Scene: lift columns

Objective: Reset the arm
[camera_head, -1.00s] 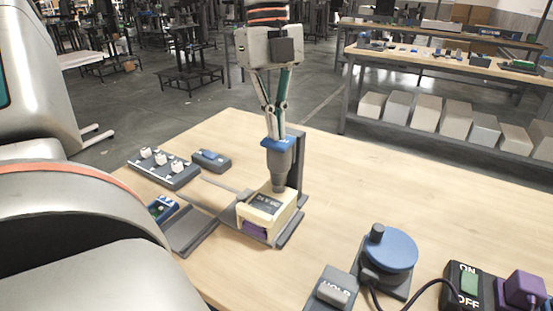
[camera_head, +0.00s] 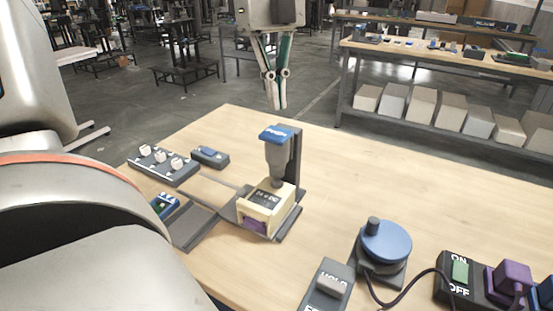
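The fixture has a blue-topped grey plunger (camera_head: 278,152) standing upright over a cream block with a dark label (camera_head: 267,207). The block sits on a grey base and has a purple part at its lower front.
The wooden table (camera_head: 330,190) also carries a rack with white knobs (camera_head: 162,164), a small grey box (camera_head: 210,157), a blue round dial (camera_head: 386,243), a HOLD switch (camera_head: 328,290) and an ON/OFF switch (camera_head: 459,280). Table behind the dial is clear. Another workbench (camera_head: 440,55) stands behind.

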